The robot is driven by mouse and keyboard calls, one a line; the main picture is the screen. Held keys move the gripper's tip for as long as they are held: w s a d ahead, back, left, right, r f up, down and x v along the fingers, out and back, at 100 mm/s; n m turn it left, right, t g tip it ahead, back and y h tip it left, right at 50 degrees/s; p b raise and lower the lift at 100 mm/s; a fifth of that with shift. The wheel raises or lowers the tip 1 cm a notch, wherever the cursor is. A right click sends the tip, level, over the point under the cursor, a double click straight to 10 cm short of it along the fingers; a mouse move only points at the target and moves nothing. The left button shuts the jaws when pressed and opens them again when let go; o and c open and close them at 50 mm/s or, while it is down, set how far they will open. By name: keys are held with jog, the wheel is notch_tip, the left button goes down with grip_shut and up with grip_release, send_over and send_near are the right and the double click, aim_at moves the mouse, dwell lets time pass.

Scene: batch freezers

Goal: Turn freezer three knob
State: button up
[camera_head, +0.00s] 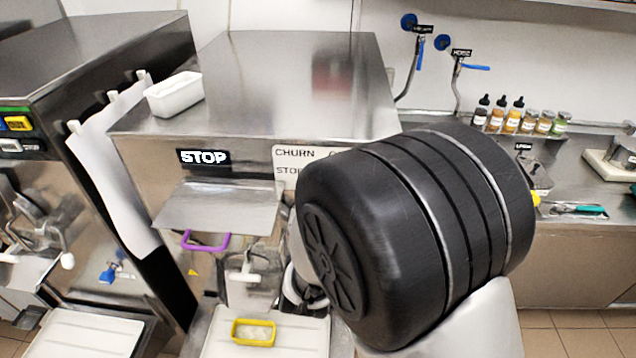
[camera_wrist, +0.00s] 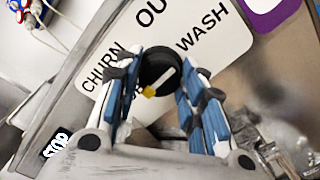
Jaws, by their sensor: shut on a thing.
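The black round knob (camera_wrist: 153,62) shows in the wrist view on a white label plate (camera_wrist: 213,28). The plate reads CHURN, OU and WASH, with more lettering partly covered by a finger. A white line on the knob slants toward the upper right, on the WASH side. My gripper (camera_wrist: 159,77) has its blue-padded fingers on both sides of the knob and is shut on it. A small yellow piece sits at the line's lower end. In the head view my black arm joint hides the knob and gripper; the plate's left part (camera_head: 300,155) shows.
The middle freezer (camera_head: 250,85) has a lit STOP sign (camera_head: 204,157) and a white tub (camera_head: 174,95) on top. Its spout (camera_head: 250,285) stands above a yellow-rimmed tub (camera_head: 253,332). Another freezer (camera_head: 90,60) is at left, bottles (camera_head: 512,115) at right.

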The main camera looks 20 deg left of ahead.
jog(key=shift+r, duration=0.1)
jog(key=o, duration=1.1)
jog(key=v, duration=0.7)
jog(key=shift+s, duration=0.2)
